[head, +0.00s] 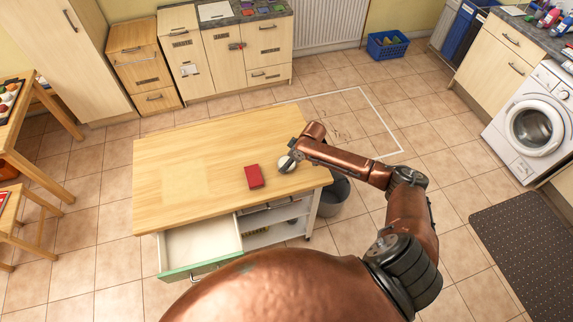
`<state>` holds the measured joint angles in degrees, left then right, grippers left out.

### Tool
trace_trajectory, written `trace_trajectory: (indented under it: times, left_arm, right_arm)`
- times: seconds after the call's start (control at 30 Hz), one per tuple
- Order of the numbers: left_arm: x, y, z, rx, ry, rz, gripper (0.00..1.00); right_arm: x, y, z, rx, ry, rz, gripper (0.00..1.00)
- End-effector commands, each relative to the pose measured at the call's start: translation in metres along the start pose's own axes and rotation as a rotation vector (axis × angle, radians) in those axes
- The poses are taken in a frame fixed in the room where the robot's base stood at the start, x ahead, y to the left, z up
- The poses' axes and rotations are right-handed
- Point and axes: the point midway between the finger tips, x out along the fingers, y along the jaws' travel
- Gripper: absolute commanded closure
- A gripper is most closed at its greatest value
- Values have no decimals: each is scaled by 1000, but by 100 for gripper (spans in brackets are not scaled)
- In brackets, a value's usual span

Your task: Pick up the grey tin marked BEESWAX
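A small pale grey round thing (286,165) sits near the right end of the wooden worktop. It may be the tin, but no lettering can be read at this size. My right gripper (291,157) is right at it, and its dark fingers partly cover it. I cannot tell whether the fingers are open or closed on it. My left gripper is not in view.
A red box (254,177) lies on the worktop just left of the grey thing. The rest of the worktop (190,165) is clear. An open, empty-looking drawer (201,246) juts from its front. A grey bin (334,196) stands by its right end.

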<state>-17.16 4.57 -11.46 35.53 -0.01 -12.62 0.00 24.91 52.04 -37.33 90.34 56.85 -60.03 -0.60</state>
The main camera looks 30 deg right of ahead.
Motion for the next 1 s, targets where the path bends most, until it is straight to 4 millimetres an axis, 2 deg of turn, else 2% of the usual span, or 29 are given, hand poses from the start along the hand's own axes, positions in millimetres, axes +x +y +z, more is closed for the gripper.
trace_trajectory:
  times: [0.37,0.63,0.77,0.93,1.0]
  left_arm:
    - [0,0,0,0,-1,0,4]
    - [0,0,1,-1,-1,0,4]
    - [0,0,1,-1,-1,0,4]
    - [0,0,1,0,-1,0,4]
    - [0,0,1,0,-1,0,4]
  right_arm:
    - [0,0,0,0,1,1,68]
    - [-2,0,-1,0,1,1,69]
    - [-9,0,-5,-1,3,1,69]
    - [-31,1,-14,-2,4,3,69]
    - [-43,-7,-10,-3,1,0,69]
